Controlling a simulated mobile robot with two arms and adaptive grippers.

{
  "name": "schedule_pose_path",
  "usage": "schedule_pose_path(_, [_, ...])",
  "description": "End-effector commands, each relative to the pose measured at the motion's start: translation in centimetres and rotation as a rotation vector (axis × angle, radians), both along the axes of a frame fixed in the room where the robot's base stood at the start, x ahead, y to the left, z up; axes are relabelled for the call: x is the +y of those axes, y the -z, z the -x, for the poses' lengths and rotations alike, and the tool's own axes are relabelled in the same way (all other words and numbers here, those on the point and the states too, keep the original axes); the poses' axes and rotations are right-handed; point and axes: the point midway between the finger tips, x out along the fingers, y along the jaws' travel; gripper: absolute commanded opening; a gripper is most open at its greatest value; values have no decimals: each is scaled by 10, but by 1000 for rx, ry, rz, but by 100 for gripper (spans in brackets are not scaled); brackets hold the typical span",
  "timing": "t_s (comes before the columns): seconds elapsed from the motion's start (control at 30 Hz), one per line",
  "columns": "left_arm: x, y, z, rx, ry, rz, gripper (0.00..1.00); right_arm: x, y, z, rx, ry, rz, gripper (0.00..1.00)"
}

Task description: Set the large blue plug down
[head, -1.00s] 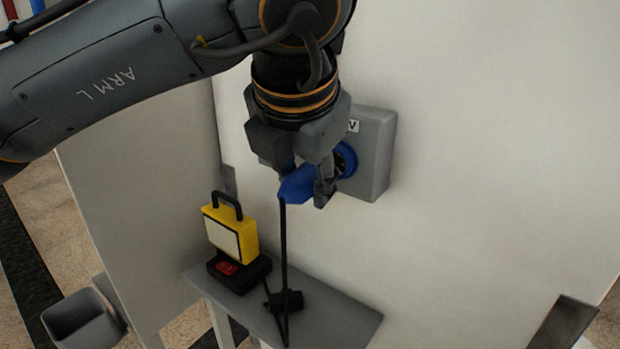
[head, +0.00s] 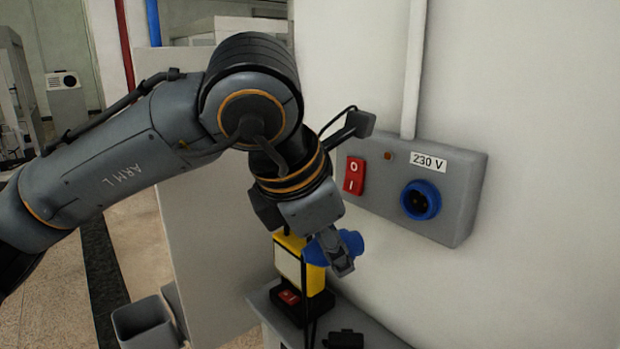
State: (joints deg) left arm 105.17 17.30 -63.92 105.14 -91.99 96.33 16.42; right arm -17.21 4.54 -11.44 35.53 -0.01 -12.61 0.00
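My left gripper (head: 335,258) is shut on the large blue plug (head: 320,252), which shows on both sides of its fingers. The plug is held in the air in front of the yellow work lamp, clear of the wall socket. A dark cable appears to hang below it, partly hidden against the lamp. The blue socket (head: 420,200) sits empty on a grey wall box (head: 463,200) marked 230 V. My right gripper is not in view.
The yellow lamp (head: 316,278) stands on a small grey shelf (head: 262,300) below the plug. A dark block (head: 343,340) lies on the shelf. A red switch (head: 354,176) is on the wall box. A grey open bin (head: 145,322) stands at lower left.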

Motion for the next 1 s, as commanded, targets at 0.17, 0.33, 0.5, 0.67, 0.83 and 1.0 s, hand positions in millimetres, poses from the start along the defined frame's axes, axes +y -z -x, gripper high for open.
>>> schedule_pose_path(0.17, [40, 48, -16, 11, 272, 6, 0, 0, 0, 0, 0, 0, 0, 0])
schedule_pose_path(0.33, [71, 89, -20, 12, 523, 6, 0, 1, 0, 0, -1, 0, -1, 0])
schedule_pose_path(0.5, [102, 130, -18, 12, 770, 6, 0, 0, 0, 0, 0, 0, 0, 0])
schedule_pose_path(0.67, [133, 170, -9, 13, 1009, 6, 0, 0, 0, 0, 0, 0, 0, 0])
schedule_pose_path(0.83, [167, 215, 10, 15, 1278, 5, 0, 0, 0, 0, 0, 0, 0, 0])
schedule_pose_path(1.0, [200, 255, 37, 13, 1536, 5, 0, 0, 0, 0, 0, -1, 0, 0])
